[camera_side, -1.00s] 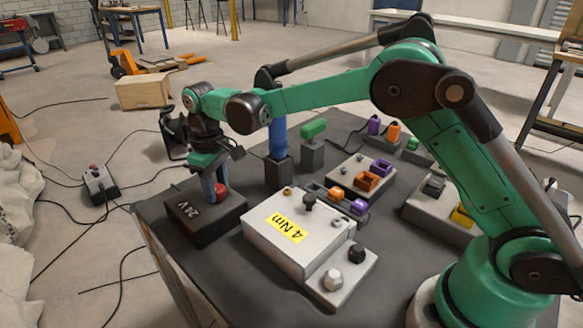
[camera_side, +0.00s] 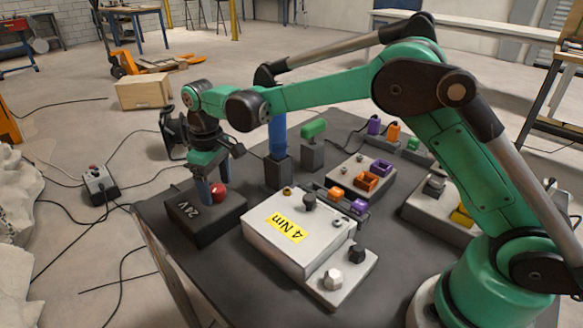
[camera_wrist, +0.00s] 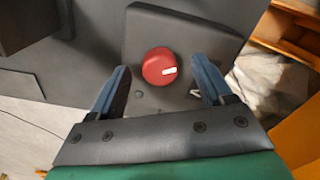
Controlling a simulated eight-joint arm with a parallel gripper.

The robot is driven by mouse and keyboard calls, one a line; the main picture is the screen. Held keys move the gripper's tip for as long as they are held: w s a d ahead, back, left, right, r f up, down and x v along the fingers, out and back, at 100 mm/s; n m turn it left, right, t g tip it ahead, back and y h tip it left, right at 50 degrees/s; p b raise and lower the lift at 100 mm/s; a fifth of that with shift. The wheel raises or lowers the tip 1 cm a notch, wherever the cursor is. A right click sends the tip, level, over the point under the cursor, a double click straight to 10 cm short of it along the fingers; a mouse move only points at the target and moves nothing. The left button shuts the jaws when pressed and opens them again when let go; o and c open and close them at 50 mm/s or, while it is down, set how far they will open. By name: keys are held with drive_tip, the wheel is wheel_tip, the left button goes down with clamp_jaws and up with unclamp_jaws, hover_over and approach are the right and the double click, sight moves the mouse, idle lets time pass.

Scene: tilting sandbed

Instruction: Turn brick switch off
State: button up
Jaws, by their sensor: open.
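The switch is a black box (camera_side: 187,224) marked "24V" at the left end of the dark table, with a round red knob (camera_side: 220,189) on top. My gripper (camera_side: 209,194) points down at the box, its fingers low by the knob. In the wrist view the red knob (camera_wrist: 153,75) lies between the two blue fingers of my open gripper (camera_wrist: 161,65), with a visible gap on each side. A white mark on the knob points right. The black box (camera_wrist: 185,22) shows around it. How far the fingertips reach down beside the knob is hard to tell.
A white box (camera_side: 265,238) labelled "4 Nm" stands right of the switch. A blue post (camera_side: 278,137) and a green-topped post (camera_side: 314,130) rise behind. Purple and orange blocks lie further right. The table's left edge is close to the switch.

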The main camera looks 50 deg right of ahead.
sight(217, 187)
wheel_tip(217, 187, up, 5)
drive_tip(key=shift+r, duration=0.15)
idle(0.3)
drive_tip(key=shift+s+d+r, duration=0.15)
drive_tip(key=shift+r, duration=0.1)
drive_tip(key=s+d+r+m+t, duration=0.25)
drive_tip(key=s+d+r, duration=0.25)
drive_tip(key=s, duration=0.3)
drive_tip(key=s+d+f+m+t, duration=0.2)
drive_tip(key=s+d+f+t, duration=0.1)
drive_tip(key=s, duration=0.6)
drive_tip(key=shift+f+t, duration=0.3)
drive_tip(key=shift+t, duration=0.55)
drive_tip(key=shift+d, duration=0.1)
